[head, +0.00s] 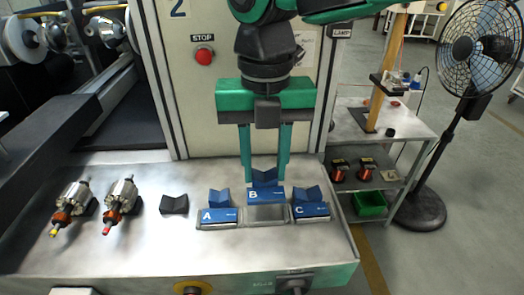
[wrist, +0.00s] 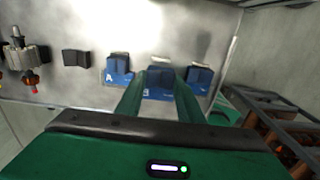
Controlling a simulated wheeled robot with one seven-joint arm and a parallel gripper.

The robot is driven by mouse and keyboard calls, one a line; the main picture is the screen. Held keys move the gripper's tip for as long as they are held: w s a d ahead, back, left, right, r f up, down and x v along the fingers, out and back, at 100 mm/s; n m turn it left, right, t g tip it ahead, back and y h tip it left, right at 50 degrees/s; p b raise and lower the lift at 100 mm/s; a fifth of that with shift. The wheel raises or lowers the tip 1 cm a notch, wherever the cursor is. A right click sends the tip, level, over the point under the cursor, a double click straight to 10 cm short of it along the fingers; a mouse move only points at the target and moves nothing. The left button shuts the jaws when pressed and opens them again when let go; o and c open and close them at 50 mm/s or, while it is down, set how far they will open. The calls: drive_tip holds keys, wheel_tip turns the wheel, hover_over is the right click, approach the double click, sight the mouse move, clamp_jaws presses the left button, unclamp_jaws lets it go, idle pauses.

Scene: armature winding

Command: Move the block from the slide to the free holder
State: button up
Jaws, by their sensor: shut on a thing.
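A blue block marked B (head: 266,195), with a V-notched top, is between the fingers of my gripper (head: 265,180). My gripper is shut on this block; the fingers (wrist: 162,80) also flank it in the wrist view, where the block (wrist: 160,90) is partly hidden. The block sits behind or above a bare grey metal face (head: 267,213); I cannot tell whether it is lifted clear. Blue blocks A (head: 218,215) and C (head: 311,211) stand on either side. A dark, empty V-shaped holder (head: 174,204) stands left of block A.
Two copper-wound armatures (head: 72,206) (head: 121,205) rest at the left of the metal bench (head: 150,250). A panel with a red stop button (head: 203,57) rises behind. A shelf cart (head: 400,135) and a fan (head: 480,45) stand at the right.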

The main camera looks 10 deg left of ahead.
sight(264, 178)
drive_tip(key=shift+f, duration=2.05)
drive_tip(key=shift+f, duration=0.45)
clamp_jaws()
drive_tip(key=shift+f, duration=0.2)
drive_tip(key=shift+s+f, duration=0.1)
drive_tip(key=shift+f, duration=0.1)
drive_tip(key=o, duration=1.2)
unclamp_jaws()
drive_tip(key=shift+o, duration=0.2)
drive_tip(key=shift+r, duration=0.15)
